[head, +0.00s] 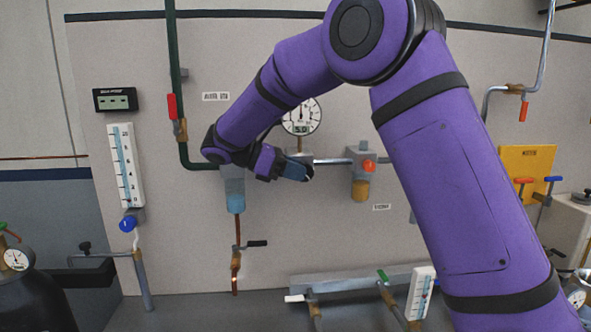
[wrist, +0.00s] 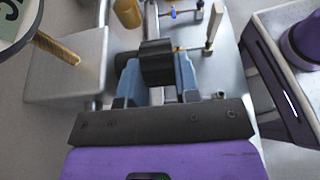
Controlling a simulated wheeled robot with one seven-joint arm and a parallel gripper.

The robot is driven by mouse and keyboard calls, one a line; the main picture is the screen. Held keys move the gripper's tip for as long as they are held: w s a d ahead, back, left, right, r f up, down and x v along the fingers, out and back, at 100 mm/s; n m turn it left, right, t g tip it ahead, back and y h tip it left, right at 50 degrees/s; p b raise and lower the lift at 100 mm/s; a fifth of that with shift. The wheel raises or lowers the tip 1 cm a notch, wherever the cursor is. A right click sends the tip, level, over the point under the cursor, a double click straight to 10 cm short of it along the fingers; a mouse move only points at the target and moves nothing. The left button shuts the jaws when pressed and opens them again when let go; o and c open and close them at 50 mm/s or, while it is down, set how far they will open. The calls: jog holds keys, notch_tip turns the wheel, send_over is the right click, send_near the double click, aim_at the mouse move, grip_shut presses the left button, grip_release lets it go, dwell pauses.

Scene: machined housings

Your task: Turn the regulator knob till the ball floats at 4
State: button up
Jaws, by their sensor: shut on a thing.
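My gripper (head: 295,171) reaches in front of the wall panel, below a round pressure gauge (head: 301,116). In the wrist view its two blue fingers (wrist: 158,75) are shut on the sides of a black knob (wrist: 157,60), which I take as the regulator knob. The knob sits beside a grey block (wrist: 75,65); in the head view it is mostly hidden by the gripper. A white flowmeter (head: 125,165) with a blue scale tube is on the panel at left, with a blue knob (head: 128,223) below it. Its ball is too small to read.
A grey block with a red knob (head: 369,165) stands right of the gripper on the same pipe. A dark green pipe (head: 174,60) with a red handle (head: 172,106) runs down at left. A second flowmeter (head: 421,292) is low on the bench, near my upper arm.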

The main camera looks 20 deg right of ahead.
dwell(0.4)
jog(key=o, duration=0.6)
jog(key=shift+o, duration=0.2)
jog(key=shift+r, duration=0.1)
